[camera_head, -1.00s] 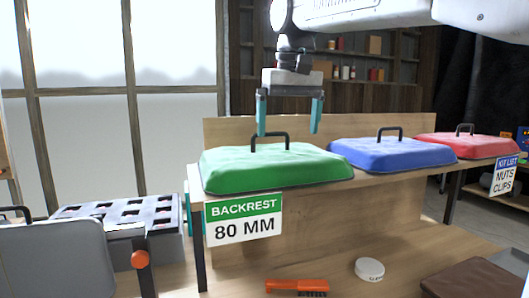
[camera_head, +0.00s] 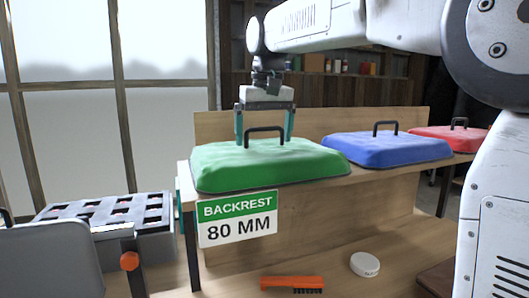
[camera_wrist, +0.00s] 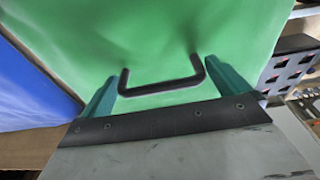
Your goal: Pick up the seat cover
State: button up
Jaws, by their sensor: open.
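Three padded covers with black handles lie on a raised wooden shelf: a green cover (camera_head: 300,165), a blue cover (camera_head: 395,153) and a red cover (camera_head: 448,139). No cover is labelled as a seat cover. My gripper (camera_head: 265,138) is open over the green cover, its teal fingers near the two ends of the black handle (camera_head: 265,128). In the wrist view the handle (camera_wrist: 165,90) lies between the fingers, with gaps at both sides. The green cover (camera_wrist: 150,35) fills most of that view.
A sign reading "BACKREST 80 MM" (camera_head: 238,220) hangs at the shelf's front left. An orange brush (camera_head: 292,284) and a white round tin (camera_head: 365,265) lie below. A grey slotted tray (camera_head: 165,225) and a grey chair-like panel (camera_head: 45,255) stand at the left.

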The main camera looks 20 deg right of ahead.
jog(key=c, duration=0.7)
jog(key=shift+c, duration=0.2)
jog(key=shift+r, duration=0.15)
